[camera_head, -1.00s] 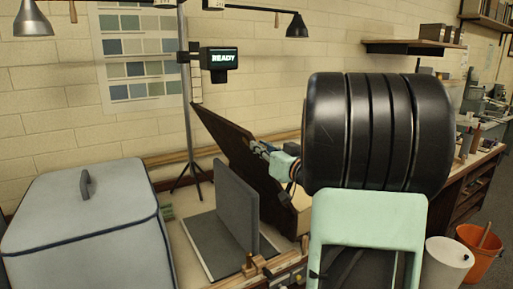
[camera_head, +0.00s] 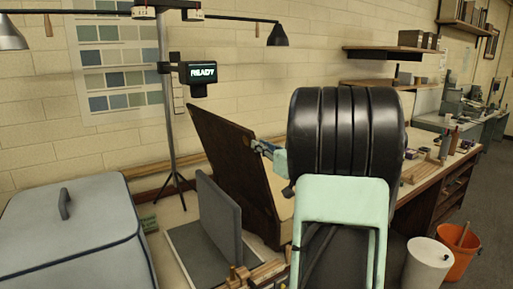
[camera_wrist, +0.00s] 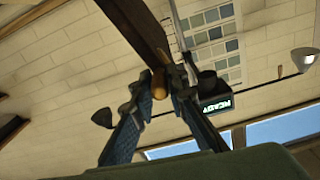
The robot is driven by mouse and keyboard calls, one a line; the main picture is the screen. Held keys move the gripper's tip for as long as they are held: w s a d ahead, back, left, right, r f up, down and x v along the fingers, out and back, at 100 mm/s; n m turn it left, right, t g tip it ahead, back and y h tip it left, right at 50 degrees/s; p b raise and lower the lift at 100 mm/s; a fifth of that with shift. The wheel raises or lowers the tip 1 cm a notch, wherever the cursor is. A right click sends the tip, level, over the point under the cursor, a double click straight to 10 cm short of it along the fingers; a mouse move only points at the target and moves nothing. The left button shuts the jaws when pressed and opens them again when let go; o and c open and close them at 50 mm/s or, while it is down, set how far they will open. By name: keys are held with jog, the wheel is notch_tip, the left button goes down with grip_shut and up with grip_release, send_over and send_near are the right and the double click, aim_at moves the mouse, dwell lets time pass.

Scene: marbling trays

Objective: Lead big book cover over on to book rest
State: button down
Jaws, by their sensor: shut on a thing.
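The big book cover (camera_head: 232,165) is a dark brown board, raised on edge and leaning with its top to the left. Cream pages (camera_head: 286,208) show partly behind it at right. The book rest (camera_head: 220,215), a grey upright pad on a grey base, stands just left of the cover, apart from its upper part. My gripper (camera_head: 264,150) is at the cover's upper right edge. In the wrist view my gripper (camera_wrist: 160,82) is shut on a small orange-brown piece at the cover's dark edge (camera_wrist: 138,22). My arm hides the book's right side.
A grey padded box (camera_head: 65,235) fills the left. A tripod stand with a READY display (camera_head: 197,74) and lamps (camera_head: 278,36) rises behind. Wooden pieces (camera_head: 250,275) lie at the front. A white bin (camera_head: 428,262) and an orange bucket (camera_head: 460,250) stand on the floor at right.

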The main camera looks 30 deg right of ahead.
jog(key=shift+d+r+p, duration=0.2)
jog(key=shift+d+p, duration=0.1)
jog(key=shift+d, duration=0.7)
jog(key=c, duration=1.9)
grip_release()
jog(key=shift+d, duration=0.1)
jog(key=shift+s, duration=0.1)
jog(key=s, duration=1.1)
jog(key=shift+s, duration=0.4)
jog(key=shift+w+d, duration=0.15)
